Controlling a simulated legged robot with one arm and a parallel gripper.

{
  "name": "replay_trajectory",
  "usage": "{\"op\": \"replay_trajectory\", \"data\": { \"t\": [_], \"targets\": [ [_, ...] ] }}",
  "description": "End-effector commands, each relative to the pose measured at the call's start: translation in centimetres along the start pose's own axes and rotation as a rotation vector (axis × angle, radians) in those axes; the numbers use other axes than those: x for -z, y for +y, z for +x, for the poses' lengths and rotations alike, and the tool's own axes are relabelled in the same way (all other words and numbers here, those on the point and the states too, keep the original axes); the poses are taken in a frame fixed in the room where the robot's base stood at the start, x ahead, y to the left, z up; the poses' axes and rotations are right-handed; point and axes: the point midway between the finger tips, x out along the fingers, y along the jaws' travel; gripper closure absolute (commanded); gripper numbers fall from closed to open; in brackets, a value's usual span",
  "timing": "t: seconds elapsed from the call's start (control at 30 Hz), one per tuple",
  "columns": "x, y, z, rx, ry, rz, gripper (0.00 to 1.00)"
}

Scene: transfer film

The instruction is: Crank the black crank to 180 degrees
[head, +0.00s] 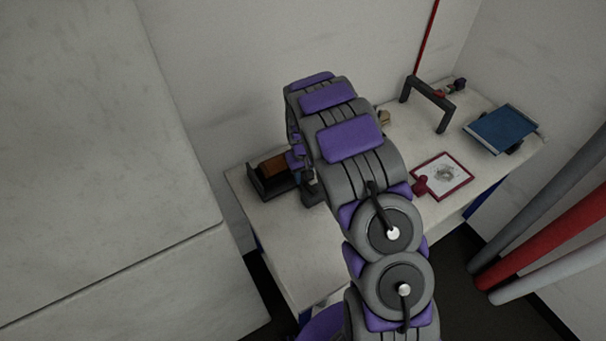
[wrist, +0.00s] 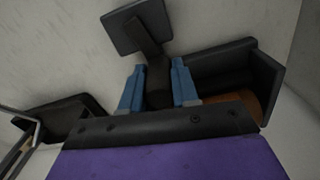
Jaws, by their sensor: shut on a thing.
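The black crank (wrist: 157,72) shows in the wrist view as a dark shaft leading up to a square plate. My gripper (wrist: 158,86) has its blue fingers on either side of the shaft and is shut on it. The lower end of the shaft is hidden behind my gripper's body. In the head view my gripper (head: 299,174) is at the left part of the table, right of a dark holder, and mostly hidden by my arm. The crank's angle cannot be told from these views.
The dark holder (head: 262,186) with a brown block stands close to my gripper; it also shows in the wrist view (wrist: 262,66). A red-framed picture (head: 466,184), a dark arched handle (head: 430,90) and a blue book-like thing (head: 502,128) lie right. Walls stand behind the table.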

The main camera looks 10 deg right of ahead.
Motion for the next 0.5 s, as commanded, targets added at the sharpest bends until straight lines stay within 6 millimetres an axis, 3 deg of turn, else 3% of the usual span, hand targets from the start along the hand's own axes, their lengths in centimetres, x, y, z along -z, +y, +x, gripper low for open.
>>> {"op": "replay_trajectory", "data": {
  "t": [0.2, 0.5],
  "targets": [
    [0.05, 0.19, -0.03, 0.002, 0.002, 0.001, 1.00],
    [-0.04, 0.19, -0.05, 0.001, 0.001, 0.001, 1.00]
  ]
}}
